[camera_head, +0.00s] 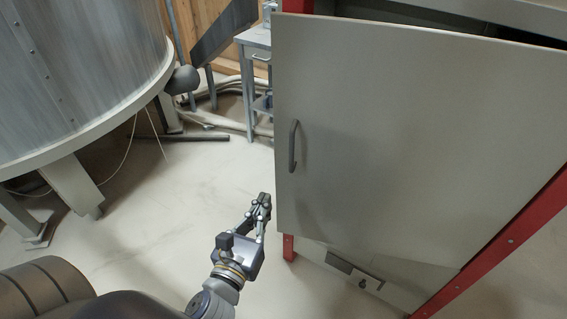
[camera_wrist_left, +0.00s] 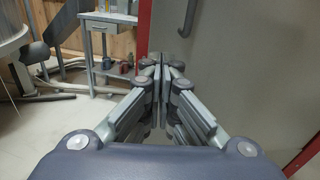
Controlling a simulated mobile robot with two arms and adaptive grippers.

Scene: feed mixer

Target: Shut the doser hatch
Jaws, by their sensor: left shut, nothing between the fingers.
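The doser hatch (camera_head: 400,130) is a large flat grey door with a dark bar handle (camera_head: 292,146) near its left edge. It stands ajar, and a dark gap shows along its top. In the left wrist view the hatch (camera_wrist_left: 245,75) fills the right side, and its handle (camera_wrist_left: 190,18) is at the top. My left gripper (camera_head: 262,203) is shut and empty, below and left of the handle, near the hatch's lower left edge. In the left wrist view its fingers (camera_wrist_left: 162,75) meet in front of the hatch edge. My right gripper is in neither view.
A red frame (camera_head: 495,250) carries the hatch. A large round metal tank (camera_head: 75,75) stands at the left. A small grey table (camera_head: 257,50) is behind, with pipes on the floor beside it. The floor (camera_head: 165,215) between tank and hatch is largely clear.

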